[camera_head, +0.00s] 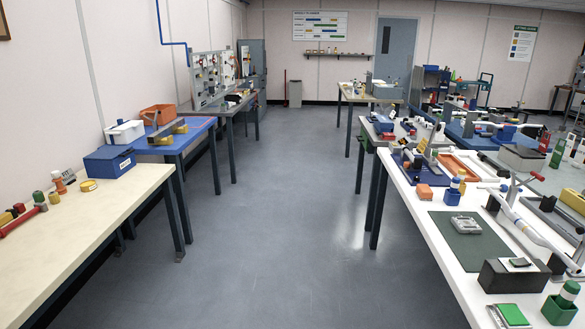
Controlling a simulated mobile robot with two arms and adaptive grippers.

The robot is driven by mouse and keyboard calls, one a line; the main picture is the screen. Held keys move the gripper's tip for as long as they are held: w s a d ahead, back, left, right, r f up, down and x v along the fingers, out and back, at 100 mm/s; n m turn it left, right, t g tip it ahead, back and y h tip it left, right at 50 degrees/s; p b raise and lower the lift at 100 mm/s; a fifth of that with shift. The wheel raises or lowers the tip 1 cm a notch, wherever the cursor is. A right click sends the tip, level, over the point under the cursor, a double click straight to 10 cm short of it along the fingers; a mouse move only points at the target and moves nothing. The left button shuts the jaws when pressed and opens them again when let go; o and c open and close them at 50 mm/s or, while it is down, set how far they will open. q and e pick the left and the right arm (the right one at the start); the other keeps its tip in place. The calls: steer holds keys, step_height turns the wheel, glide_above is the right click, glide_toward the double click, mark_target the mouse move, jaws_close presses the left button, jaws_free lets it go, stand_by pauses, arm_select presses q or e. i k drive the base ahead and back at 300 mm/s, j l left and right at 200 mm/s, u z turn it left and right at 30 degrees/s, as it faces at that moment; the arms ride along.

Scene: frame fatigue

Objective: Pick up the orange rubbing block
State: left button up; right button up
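A small orange block (425,192) lies on the white table (405,205) at the right, near its left edge. It looks like the rubbing block, but its details are too small to tell. Neither of my grippers shows in the head view.
A dark green mat (470,240) with a grey device (466,225) on it lies nearer than the block. White tubes on stands (520,225) rise at the right. A cream bench (70,225) stands at the left. The grey floor (280,230) between is clear.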

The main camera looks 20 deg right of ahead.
mark_target(425, 193)
steer(key=i+z, duration=0.3)
steer(key=z, duration=0.15)
steer(key=i+z, duration=0.4)
steer(key=i+j+z, duration=0.15)
steer(key=z, duration=0.3)
steer(key=i+j+z, duration=0.55)
steer(key=z, duration=0.3)
steer(key=i+j+z, duration=0.15)
steer(key=j+z, duration=0.3)
